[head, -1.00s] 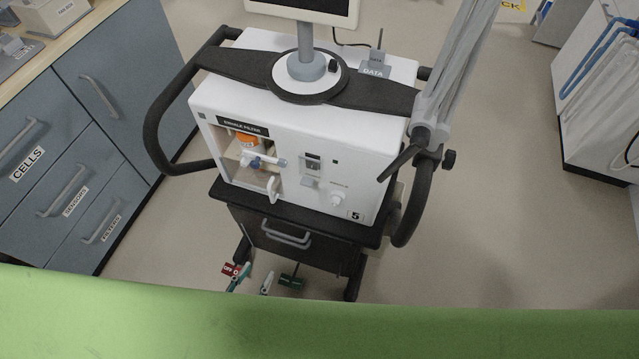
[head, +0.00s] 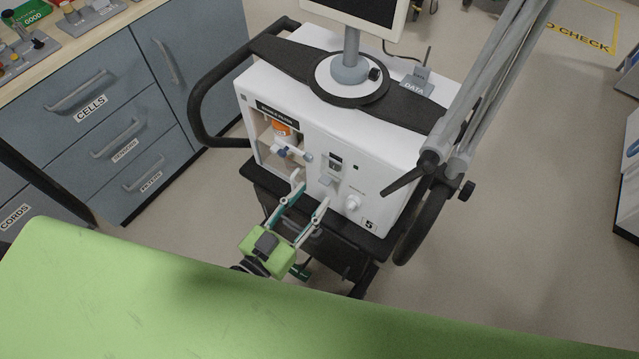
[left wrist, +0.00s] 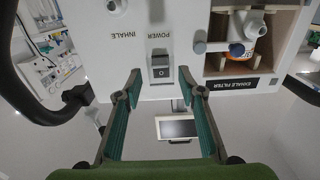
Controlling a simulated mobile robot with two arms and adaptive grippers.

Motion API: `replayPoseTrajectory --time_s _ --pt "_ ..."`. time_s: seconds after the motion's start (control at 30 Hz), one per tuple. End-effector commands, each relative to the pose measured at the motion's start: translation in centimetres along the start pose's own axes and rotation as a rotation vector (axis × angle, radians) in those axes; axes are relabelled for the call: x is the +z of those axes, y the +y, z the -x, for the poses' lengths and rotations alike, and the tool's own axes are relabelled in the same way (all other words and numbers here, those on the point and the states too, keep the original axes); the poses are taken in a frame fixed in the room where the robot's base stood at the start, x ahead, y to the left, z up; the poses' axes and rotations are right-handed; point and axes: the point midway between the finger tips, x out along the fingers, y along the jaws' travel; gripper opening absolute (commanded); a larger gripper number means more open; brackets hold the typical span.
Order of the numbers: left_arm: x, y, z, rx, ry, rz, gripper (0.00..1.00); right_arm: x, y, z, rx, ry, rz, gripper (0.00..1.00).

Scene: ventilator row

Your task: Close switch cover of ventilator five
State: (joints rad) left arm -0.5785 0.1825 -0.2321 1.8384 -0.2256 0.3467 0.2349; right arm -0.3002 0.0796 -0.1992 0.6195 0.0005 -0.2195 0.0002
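Ventilator five (head: 395,187) is a white box marked 5 on a dark cart. Its power switch (head: 335,160) is on the front panel, and the small grey switch cover (head: 327,181) sticks out just below it, hanging open with the switch bare. In the left wrist view, which is upside down, the dark power switch (left wrist: 160,72) lies straight ahead between the fingers. My left gripper (head: 312,192) is open and empty in front of the panel, just below the cover in the head view. Contact with the cover cannot be told. My right gripper is out of view.
A filter bay (head: 283,145) with an orange-and-white part opens left of the switch. A black handle (head: 200,105) and grey jointed arm (head: 495,85) flank the ventilator. Drawers (head: 120,145) stand at left; open floor lies right.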

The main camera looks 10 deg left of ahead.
Motion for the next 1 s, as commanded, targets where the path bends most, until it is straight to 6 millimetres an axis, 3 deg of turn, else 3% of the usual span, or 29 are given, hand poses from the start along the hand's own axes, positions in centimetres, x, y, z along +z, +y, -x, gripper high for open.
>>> replayPoseTrajectory --time_s 0.1,0.23,0.63,0.77,1.0 --pt "-0.2 0.0 -2.1 0.0 0.002 0.0 0.36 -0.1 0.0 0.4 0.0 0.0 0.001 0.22" --pt "0.0 0.0 -3.5 0.0 0.0 -0.001 0.36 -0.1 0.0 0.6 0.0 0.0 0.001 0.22" --pt "0.1 0.0 -4.1 0.0 -0.001 0.0 0.36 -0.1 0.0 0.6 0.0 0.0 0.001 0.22" --pt "0.1 0.0 -4.1 0.0 -0.001 0.0 0.02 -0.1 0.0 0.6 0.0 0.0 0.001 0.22" --pt "0.4 0.0 -4.2 0.0 0.009 0.0 0.0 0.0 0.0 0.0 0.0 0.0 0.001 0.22"
